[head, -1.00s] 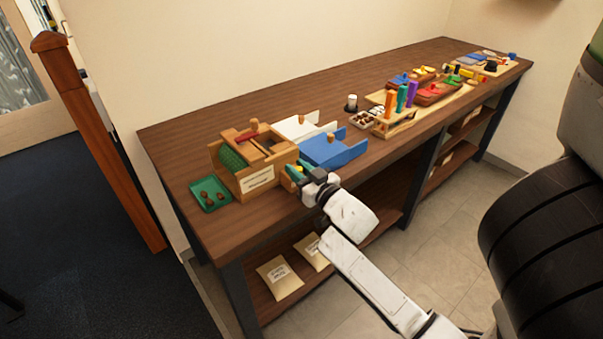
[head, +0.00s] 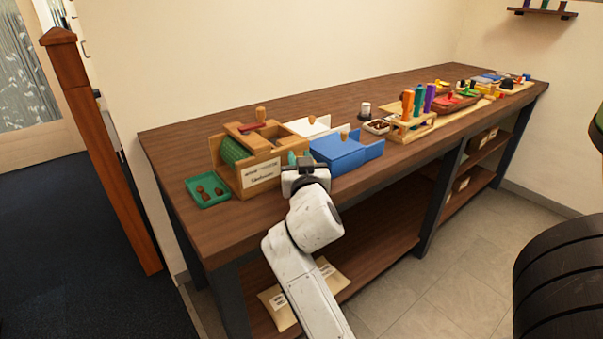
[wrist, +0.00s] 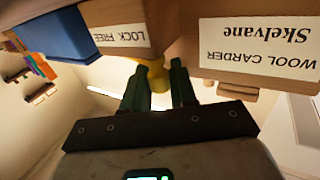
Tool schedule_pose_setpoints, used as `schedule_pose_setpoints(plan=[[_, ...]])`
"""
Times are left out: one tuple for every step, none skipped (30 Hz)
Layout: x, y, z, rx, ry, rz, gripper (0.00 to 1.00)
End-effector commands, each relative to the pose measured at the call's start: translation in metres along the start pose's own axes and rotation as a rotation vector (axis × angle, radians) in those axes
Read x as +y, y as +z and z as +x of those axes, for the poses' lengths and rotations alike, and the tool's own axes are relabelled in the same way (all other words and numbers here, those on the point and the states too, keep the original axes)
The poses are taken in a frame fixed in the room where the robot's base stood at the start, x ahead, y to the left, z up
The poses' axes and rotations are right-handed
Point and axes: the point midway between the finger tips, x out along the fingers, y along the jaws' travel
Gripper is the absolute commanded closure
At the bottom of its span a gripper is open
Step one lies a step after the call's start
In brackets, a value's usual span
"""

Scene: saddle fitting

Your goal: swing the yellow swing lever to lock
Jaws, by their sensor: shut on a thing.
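The wool carder (head: 262,176) is a wooden box with a green drum and a white label, standing near the front edge of the bench. In the wrist view its name label (wrist: 262,42) and a "LOCK FREE" label (wrist: 122,38) appear upside down. The yellow swing lever (wrist: 156,76) sticks out beside the "LOCK FREE" label. My gripper (wrist: 161,78) has its green fingers on either side of the lever and is shut on it. In the head view my gripper (head: 299,160) is at the box's right front corner and hides the lever.
A blue tray (head: 340,153) stands close to the right of my gripper, with a white one (head: 308,127) behind. A green tray (head: 206,190) of brown lumps is at left. Racks (head: 410,124) and other items fill the bench's right side.

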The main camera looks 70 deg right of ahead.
Motion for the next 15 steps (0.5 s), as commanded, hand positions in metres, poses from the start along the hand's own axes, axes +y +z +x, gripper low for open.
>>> schedule_pose_setpoints(plan=[[-0.0002, 0.0026, 0.0006, 0.000, 0.009, 0.001, 1.00], [-0.0005, 0.0024, 0.0008, 0.000, 0.014, 0.001, 1.00], [-0.0006, 0.0021, 0.0010, -0.001, 0.019, 0.001, 1.00], [-0.0008, 0.0019, 0.0011, -0.001, 0.022, 0.001, 1.00], [-0.0009, 0.0017, 0.0012, -0.001, 0.024, 0.000, 1.00], [-0.0010, 0.0015, 0.0012, -0.001, 0.027, 0.000, 1.00], [-0.0010, 0.0013, 0.0013, -0.002, 0.029, -0.001, 1.00], [-0.0010, 0.0012, 0.0013, -0.002, 0.030, -0.001, 1.00], [-0.0010, 0.0011, 0.0013, -0.002, 0.031, -0.001, 1.00], [-0.0010, 0.0010, 0.0013, -0.002, 0.032, -0.001, 1.00], [-0.0010, 0.0009, 0.0014, -0.002, 0.032, -0.001, 1.00], [-0.0010, 0.0009, 0.0014, -0.003, 0.033, -0.001, 1.00], [-0.0011, 0.0009, 0.0014, -0.003, 0.032, -0.001, 1.00], [-0.0011, 0.0009, 0.0014, -0.003, 0.032, -0.002, 1.00], [-0.0011, 0.0010, 0.0014, -0.003, 0.032, -0.002, 1.00]])
